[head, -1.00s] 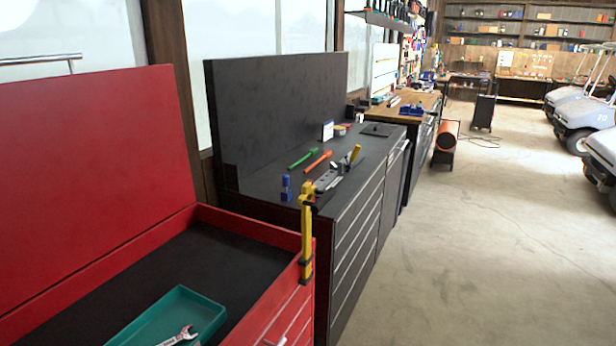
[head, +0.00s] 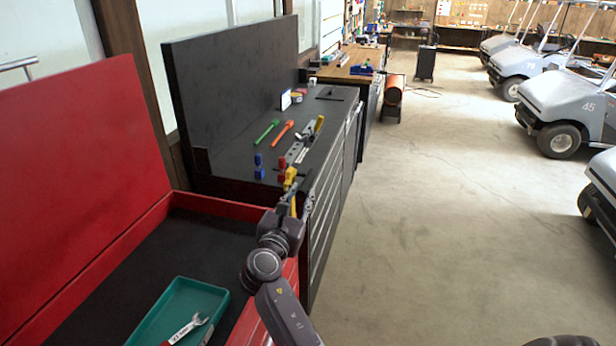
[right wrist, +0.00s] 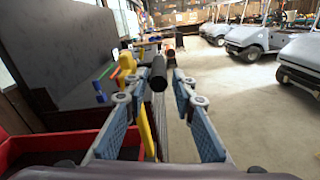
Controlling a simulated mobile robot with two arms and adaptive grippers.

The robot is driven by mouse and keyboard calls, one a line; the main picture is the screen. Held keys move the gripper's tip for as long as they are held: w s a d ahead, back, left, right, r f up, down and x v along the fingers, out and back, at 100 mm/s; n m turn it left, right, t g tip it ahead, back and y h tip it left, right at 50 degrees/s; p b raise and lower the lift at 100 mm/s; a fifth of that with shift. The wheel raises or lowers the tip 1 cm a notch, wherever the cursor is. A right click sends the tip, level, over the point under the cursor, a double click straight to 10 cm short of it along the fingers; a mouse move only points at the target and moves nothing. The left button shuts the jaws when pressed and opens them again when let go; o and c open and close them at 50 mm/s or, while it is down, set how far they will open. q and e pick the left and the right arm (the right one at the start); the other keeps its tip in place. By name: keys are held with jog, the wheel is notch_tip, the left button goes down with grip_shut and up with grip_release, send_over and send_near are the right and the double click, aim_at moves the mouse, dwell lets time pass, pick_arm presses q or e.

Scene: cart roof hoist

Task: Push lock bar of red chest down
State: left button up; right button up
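The red chest (head: 232,207) stands at the lower left with its red lid raised and a dark lining inside. Its yellow lock bar (head: 290,175) stands upright at the far right corner, now partly hidden by my right gripper (head: 299,203). In the right wrist view, the lock bar (right wrist: 147,132) shows between the two spread blue-padded fingers of that gripper (right wrist: 160,112). A black cylindrical part (right wrist: 159,72) points toward the camera between them. The right gripper is open; I cannot tell whether a finger touches the bar. My left gripper is out of view.
A teal tray (head: 160,322) with a wrench (head: 190,326) lies in the chest. Beyond is a black cabinet (head: 232,152) holding green and orange tools and small blue and red items. Open floor (head: 430,215) lies right, with parked carts (head: 560,105) farther right.

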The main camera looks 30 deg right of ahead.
aim_at(310, 176)
jog(key=b+x, duration=0.2)
jog(key=x, duration=0.2)
jog(key=b+x, duration=0.1)
jog(key=x, duration=0.4)
jog(key=shift+w+a+f+b, duration=0.1)
jog(key=shift+f+b, duration=0.1)
jog(key=shift+b, duration=0.2)
jog(key=shift+w+d+r, duration=0.1)
jog(key=shift+w+d, duration=0.1)
jog(key=shift+d, duration=0.1)
grip_shut()
